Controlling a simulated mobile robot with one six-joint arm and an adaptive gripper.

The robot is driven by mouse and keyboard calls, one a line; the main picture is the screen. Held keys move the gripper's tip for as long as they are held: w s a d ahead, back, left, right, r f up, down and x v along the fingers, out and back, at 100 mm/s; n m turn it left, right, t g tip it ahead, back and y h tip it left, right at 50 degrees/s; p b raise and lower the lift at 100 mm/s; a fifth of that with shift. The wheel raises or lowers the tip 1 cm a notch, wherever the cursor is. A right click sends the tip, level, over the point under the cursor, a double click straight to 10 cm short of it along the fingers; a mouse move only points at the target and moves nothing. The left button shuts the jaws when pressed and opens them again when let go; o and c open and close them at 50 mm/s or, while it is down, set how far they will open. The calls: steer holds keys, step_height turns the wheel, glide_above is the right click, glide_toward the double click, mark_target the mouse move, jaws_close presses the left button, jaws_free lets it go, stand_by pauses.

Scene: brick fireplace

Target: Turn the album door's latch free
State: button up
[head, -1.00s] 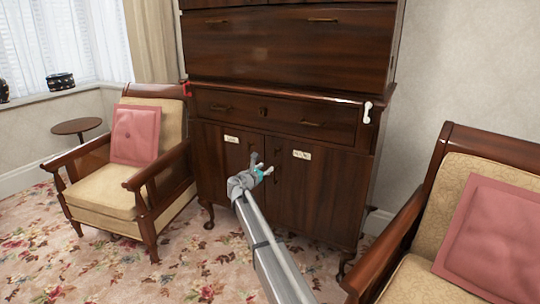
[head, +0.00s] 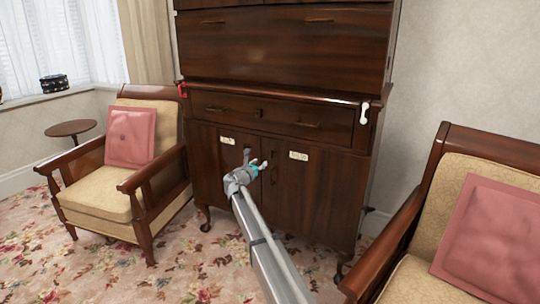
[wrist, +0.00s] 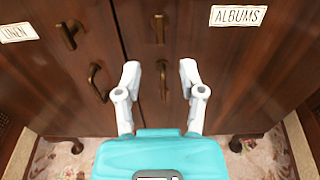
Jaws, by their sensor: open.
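The album door (head: 310,195) is the right-hand lower door of the dark wooden cabinet, marked by the ALBUMS label (wrist: 238,16). Its brass latch (wrist: 158,27) stands upright near the door's inner edge, at the top of the wrist view. Below it hangs the album door's brass pull handle (wrist: 163,78), which appears between my fingertips. My gripper (wrist: 160,68) is open and empty in front of the doors, lower in the picture than the latch. In the head view my gripper (head: 255,162) hides part of the area near the door seam.
The linen door (wrist: 80,80) on the left has its own label (wrist: 18,32), a slanted latch (wrist: 68,32) and a pull handle (wrist: 95,82). Armchairs stand left (head: 105,190) and right (head: 450,230). A red hook-like item (head: 181,89) and a white one (head: 364,112) are at the cabinet's sides.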

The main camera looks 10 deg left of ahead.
mark_target(271, 153)
steer(key=x, duration=1)
steer(key=shift+w+d, duration=0.15)
steer(key=shift+w, duration=0.15)
jaws_close()
